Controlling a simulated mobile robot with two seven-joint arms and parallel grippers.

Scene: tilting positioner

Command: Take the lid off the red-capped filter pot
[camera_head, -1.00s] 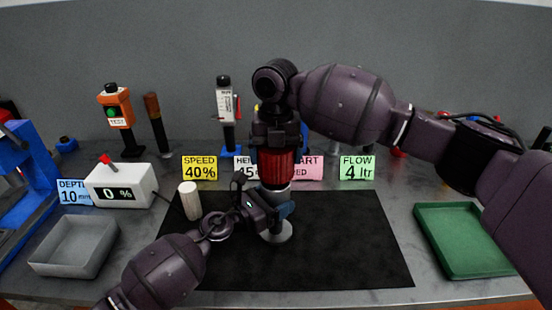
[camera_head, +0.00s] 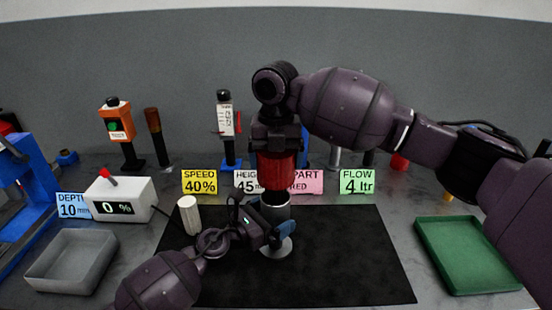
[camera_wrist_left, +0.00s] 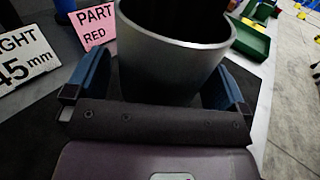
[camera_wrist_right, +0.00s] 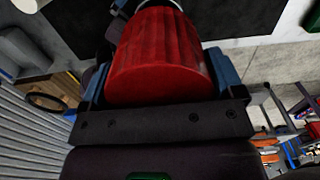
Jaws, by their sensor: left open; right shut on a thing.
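The grey metal body of the filter pot (camera_head: 276,213) stands on a round light base on the black mat. In the left wrist view its dark open mouth (camera_wrist_left: 180,22) shows, uncovered. The red ribbed lid (camera_head: 279,172) is just above the body, apart from it. My right gripper (camera_head: 277,150) points down and is shut on the lid. The lid sits between its blue fingers in the right wrist view (camera_wrist_right: 160,65). My left gripper (camera_head: 270,230) is open, low in front, with its blue fingers on either side of the pot body.
The black mat (camera_head: 350,250) is bare right of the pot. A green tray (camera_head: 428,258) lies at right and a grey tray (camera_head: 38,270) at left. A pale cylinder (camera_head: 189,215) stands near my left arm. Sign cards (camera_head: 357,182) line the back.

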